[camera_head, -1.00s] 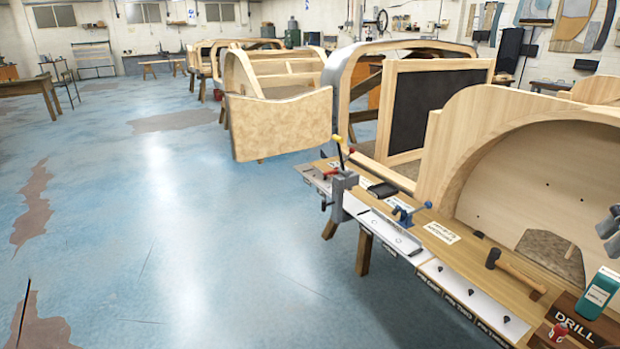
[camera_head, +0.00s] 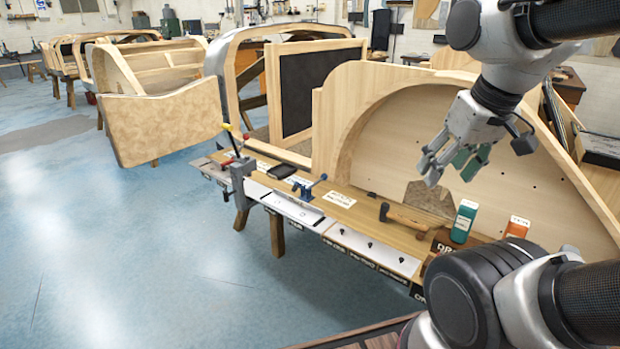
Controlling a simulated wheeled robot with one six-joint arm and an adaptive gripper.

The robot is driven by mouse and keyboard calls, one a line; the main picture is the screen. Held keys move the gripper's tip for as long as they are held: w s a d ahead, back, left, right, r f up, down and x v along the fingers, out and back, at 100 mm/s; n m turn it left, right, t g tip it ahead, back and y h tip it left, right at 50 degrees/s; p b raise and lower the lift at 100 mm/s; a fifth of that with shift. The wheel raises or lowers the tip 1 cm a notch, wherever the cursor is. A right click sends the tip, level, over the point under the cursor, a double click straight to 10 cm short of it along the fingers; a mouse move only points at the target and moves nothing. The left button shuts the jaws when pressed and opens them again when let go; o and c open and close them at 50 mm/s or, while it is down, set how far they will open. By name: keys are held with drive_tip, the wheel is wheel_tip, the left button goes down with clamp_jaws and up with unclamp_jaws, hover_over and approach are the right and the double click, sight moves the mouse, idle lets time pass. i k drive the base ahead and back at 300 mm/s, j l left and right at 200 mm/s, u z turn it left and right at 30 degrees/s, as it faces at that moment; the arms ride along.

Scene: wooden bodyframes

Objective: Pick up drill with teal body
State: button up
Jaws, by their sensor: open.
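A teal block-shaped body (camera_head: 463,221) with a white label on its upper face stands at the right end of the bench, by a brown box (camera_head: 443,242) with partly hidden lettering. I take it for the teal drill; its lower part is hidden. My gripper (camera_head: 450,170) is open, pointing down and left, above the teal body and apart from it. A green patch shows between or behind the fingers; I cannot tell what it belongs to.
An orange body (camera_head: 517,227) stands just right of the teal one. A hammer (camera_head: 408,217) lies to the left on the wooden bench (camera_head: 372,214). A curved wooden frame (camera_head: 345,110) rises behind. My arm covers the lower right.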

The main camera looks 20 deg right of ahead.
sight(466, 214)
drive_tip(key=i+j+z, duration=0.2)
drive_tip(key=z, duration=0.2)
drive_tip(key=i+j+z, duration=0.15)
drive_tip(key=j+z, duration=0.3)
drive_tip(key=i+j+z, duration=0.15)
drive_tip(key=j+z, duration=0.25)
